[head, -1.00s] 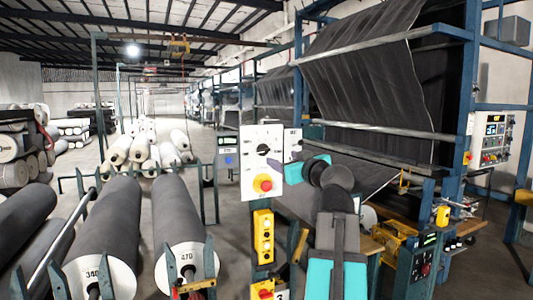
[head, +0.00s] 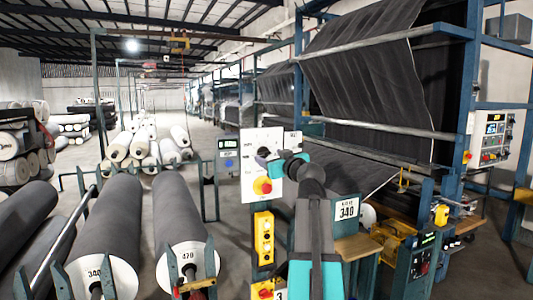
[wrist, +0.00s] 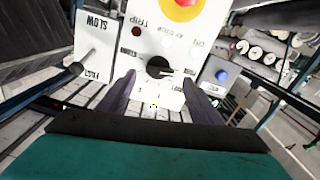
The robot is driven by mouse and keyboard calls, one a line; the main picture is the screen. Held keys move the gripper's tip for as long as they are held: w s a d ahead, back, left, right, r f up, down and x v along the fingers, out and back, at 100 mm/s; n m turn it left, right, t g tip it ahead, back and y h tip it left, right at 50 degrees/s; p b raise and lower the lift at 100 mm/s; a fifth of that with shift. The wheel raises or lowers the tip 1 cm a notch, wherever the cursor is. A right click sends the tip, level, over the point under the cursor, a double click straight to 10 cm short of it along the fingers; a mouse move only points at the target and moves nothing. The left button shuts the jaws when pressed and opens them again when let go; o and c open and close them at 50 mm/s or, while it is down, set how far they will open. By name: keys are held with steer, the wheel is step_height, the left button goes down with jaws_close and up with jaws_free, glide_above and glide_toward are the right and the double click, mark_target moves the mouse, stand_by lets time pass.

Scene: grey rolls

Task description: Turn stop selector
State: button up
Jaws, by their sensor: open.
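A white control panel (head: 250,140) stands upright in the middle of the head view. Its black rotary selector knob (head: 263,152) sits above a red push button (head: 264,185) on a yellow ring. My gripper (head: 278,163) is at the panel's right side, partly covering it. In the wrist view the panel appears upside down, and the black knob (wrist: 158,66) shows with printed labels around it. My gripper (wrist: 160,84) is open, with one dark finger on each side of the knob's line. I cannot tell whether the fingers touch it. The red button (wrist: 187,6) is cut off at the top.
A box marked SLOW (wrist: 92,45) is beside the panel in the wrist view, and a box with a blue button (wrist: 221,75) is on the other side. A yellow button box (head: 263,238) hangs below the panel. Large grey rolls (head: 186,220) lie left.

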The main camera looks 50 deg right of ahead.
mark_target(265, 154)
steer(key=shift+p+x, duration=0.4)
steer(key=shift+x, duration=1.4)
steer(key=c, duration=0.9)
steer(key=shift+a, duration=0.15)
steer(key=shift+c, duration=0.8)
